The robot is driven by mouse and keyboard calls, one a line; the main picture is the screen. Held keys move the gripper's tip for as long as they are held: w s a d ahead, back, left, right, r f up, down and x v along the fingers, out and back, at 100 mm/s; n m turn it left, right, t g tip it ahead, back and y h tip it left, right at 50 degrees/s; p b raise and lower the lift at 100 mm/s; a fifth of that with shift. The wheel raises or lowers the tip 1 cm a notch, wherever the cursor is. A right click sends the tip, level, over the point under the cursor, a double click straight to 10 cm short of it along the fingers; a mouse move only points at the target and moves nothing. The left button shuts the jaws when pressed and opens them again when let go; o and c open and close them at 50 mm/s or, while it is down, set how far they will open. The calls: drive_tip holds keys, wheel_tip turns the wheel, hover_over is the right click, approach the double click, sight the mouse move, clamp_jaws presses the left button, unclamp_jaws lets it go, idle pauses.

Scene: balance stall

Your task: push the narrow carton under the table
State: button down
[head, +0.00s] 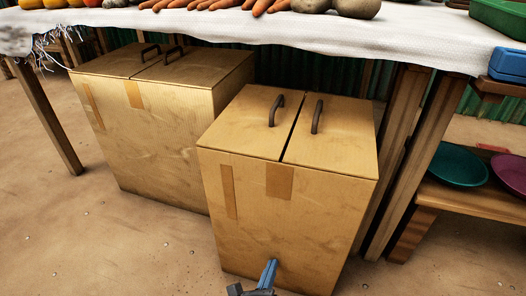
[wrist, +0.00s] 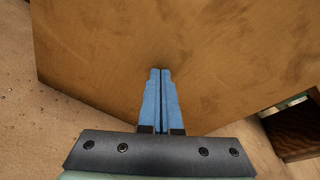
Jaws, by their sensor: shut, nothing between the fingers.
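The narrow carton (head: 245,222) is a brown cardboard box with two dark handles on its lid and tape strips on its front. It stands upright at the table's front edge, its back part under the table (head: 400,48) and its front sticking out. My gripper (head: 271,263) is shut and empty, low in front of the carton's front face. In the wrist view the blue fingertips (wrist: 159,70) are together and point at the carton face (wrist: 190,40), touching or very near it; I cannot tell which. The carton's rear is hidden.
A wider carton (head: 150,140) stands to the left under the table. Wooden table legs (head: 400,150) stand close to the narrow carton's right. A low shelf (head: 470,205) with bowls is at the far right. The floor (head: 90,240) at the front left is clear.

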drive_tip(key=r+b+x, duration=0.2)
drive_tip(key=x, duration=0.6)
drive_tip(key=shift+w+d, duration=0.2)
drive_tip(key=shift+w, duration=0.3)
drive_tip(key=f+p+v, duration=0.1)
drive_tip(key=p+v, duration=0.1)
drive_tip(key=v, duration=0.4)
drive_tip(key=shift+f, duration=0.25)
idle(0.3)
drive_tip(key=shift+s+a, duration=0.1)
drive_tip(key=shift+s, duration=0.05)
